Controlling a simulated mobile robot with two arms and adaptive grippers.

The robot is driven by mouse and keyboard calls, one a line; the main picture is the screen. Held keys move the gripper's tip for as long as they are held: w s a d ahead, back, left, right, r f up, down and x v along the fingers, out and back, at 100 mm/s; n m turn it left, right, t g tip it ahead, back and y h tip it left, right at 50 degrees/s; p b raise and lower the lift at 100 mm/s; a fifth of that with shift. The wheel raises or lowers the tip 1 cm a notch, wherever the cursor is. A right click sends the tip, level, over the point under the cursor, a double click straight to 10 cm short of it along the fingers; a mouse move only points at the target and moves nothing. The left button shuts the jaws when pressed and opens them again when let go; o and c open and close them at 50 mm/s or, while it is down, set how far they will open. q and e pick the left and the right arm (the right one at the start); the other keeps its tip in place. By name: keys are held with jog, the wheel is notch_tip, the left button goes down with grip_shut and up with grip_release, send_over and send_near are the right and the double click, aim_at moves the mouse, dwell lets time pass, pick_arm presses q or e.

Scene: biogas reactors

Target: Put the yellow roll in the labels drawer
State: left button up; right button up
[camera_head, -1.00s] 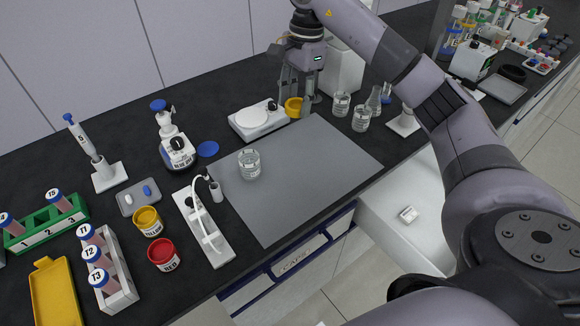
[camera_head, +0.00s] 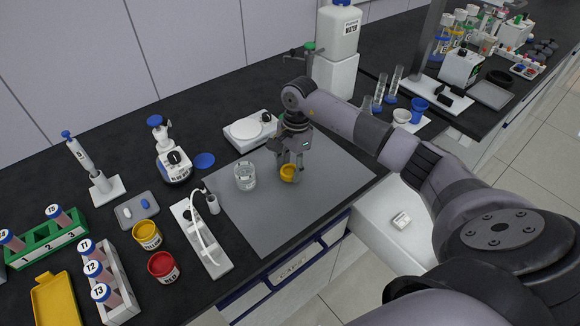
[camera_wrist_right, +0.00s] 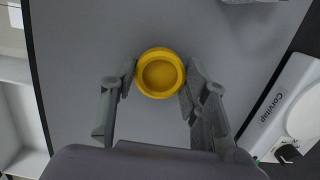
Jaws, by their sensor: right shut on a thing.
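The yellow roll (camera_head: 289,174) is a short round yellow piece with a hollow centre, over the grey mat (camera_head: 265,215). My right gripper (camera_head: 288,164) is shut on it, with one finger on each side, as the right wrist view shows for the roll (camera_wrist_right: 160,73) and the fingers (camera_wrist_right: 159,84). I cannot tell whether the roll touches the mat. An open white drawer (camera_head: 385,235) with a small white item in it is at the bench front, right of the mat; no label on it is readable. My left gripper is not in view.
A glass beaker (camera_head: 245,177) stands on the mat just left of my gripper. A white stirrer plate (camera_head: 250,130) is behind. Another drawer front (camera_head: 292,268), closed, lies below the bench edge. Yellow (camera_head: 147,235) and red (camera_head: 163,267) pots stand at the left.

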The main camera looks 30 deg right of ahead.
jog(key=shift+f, duration=0.45)
jog(key=shift+f, duration=0.2)
jog(key=o, duration=1)
jog(key=shift+r, duration=0.15)
